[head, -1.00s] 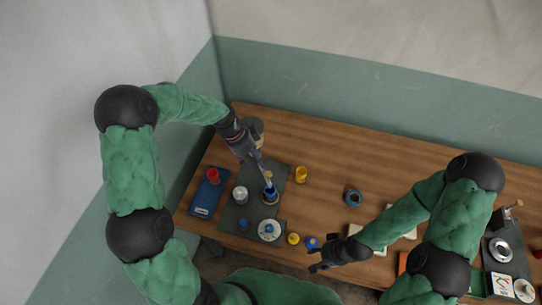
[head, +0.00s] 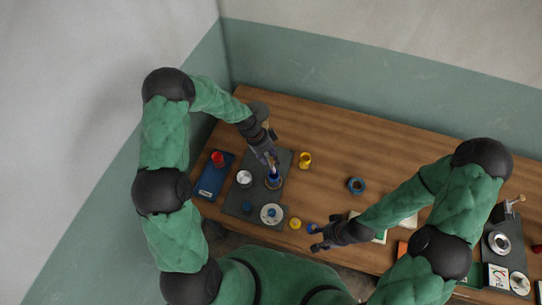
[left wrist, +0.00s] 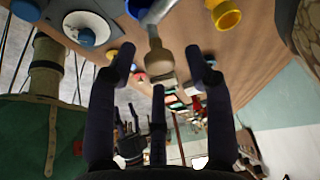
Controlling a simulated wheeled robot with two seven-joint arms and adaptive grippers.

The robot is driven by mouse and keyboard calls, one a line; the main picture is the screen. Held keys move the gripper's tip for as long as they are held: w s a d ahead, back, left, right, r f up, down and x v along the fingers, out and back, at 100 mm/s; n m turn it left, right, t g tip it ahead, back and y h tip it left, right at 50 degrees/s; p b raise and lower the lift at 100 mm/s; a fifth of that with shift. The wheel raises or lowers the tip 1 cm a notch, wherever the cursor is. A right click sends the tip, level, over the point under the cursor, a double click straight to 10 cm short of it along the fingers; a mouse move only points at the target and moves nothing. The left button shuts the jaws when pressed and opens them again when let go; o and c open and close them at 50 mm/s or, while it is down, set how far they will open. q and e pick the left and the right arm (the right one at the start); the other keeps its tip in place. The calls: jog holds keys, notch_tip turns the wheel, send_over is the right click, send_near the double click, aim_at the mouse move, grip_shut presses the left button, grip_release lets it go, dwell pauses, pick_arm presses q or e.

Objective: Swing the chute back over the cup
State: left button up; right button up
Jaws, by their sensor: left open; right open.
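My left gripper (head: 270,158) is open and reaches down over the dark plate, by a blue cup (head: 273,181). In the left wrist view its dark fingers (left wrist: 167,62) stand apart around a beige handle. This beige handle (left wrist: 158,58) lies between the fingertips, and I cannot tell whether they touch it. A grey metal piece, seemingly the chute (left wrist: 157,13), runs from the handle toward the blue cup's edge (left wrist: 136,7). The gripper partly hides the chute in the head view. My right gripper (head: 318,237) is open and empty near the table's front edge.
On the dark plate (head: 238,205) stand a silver cup (head: 244,178) and a white disc with a blue knob (head: 271,214). A blue tray (head: 210,187) with a red piece is at left. A yellow cup (head: 305,160) stands right of the plate.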

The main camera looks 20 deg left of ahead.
pick_arm(q)
jog(key=shift+d+f, duration=0.1)
jog(key=shift+f, duration=0.2)
grip_shut()
pick_arm(e)
jog(key=shift+f, duration=0.1)
